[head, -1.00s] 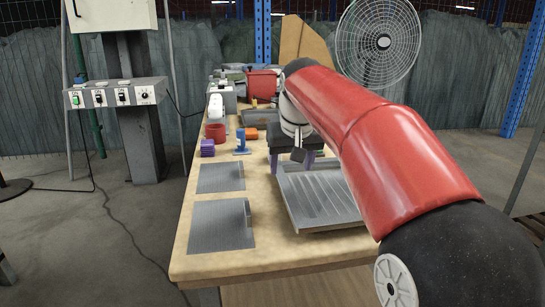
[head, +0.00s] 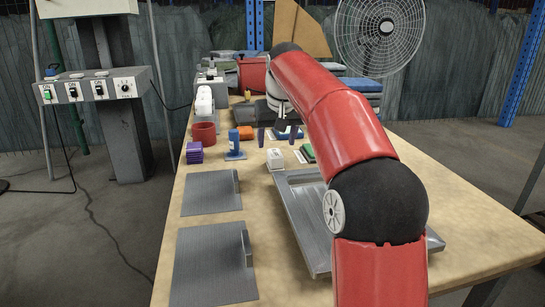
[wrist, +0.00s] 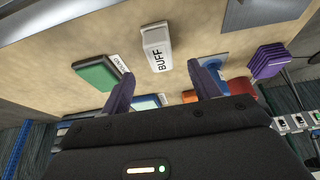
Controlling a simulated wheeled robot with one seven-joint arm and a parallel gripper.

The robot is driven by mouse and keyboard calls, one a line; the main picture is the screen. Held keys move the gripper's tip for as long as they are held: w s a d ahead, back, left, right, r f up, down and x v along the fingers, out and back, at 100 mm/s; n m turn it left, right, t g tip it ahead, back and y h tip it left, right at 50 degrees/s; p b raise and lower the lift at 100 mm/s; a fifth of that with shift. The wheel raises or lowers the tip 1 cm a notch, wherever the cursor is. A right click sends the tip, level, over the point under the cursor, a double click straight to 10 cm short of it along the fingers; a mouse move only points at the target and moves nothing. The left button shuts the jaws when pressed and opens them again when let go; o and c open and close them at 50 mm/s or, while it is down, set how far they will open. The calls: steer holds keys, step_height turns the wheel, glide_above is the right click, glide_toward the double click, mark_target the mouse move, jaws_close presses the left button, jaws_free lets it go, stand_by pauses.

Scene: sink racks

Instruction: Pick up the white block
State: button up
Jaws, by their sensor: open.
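The white block (head: 275,158) stands on the wooden table just behind the grey ribbed tray (head: 298,228). In the wrist view the white block (wrist: 156,40) lies upper centre, with "BUFF" in dark letters on its near face. My gripper (head: 281,136) shows beyond the white block in the head view, its purple fingers spread. In the wrist view my gripper (wrist: 160,72) is open and empty, and the block appears past the gap between the fingertips, apart from both.
A green block (wrist: 97,73) and a blue piece (wrist: 210,67) flank the white block. Purple stacked pieces (head: 194,153), a red cup (head: 204,132) and an orange block (head: 246,132) stand nearby. Two grey plates (head: 211,193) lie at the table's left.

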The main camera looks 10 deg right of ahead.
mark_target(275, 153)
steer(key=x, duration=0.3)
steer(key=b+x, duration=0.1)
steer(key=x, duration=0.3)
steer(key=shift+s+f, duration=0.1)
steer(key=shift+s, duration=0.1)
steer(key=c, duration=1.1)
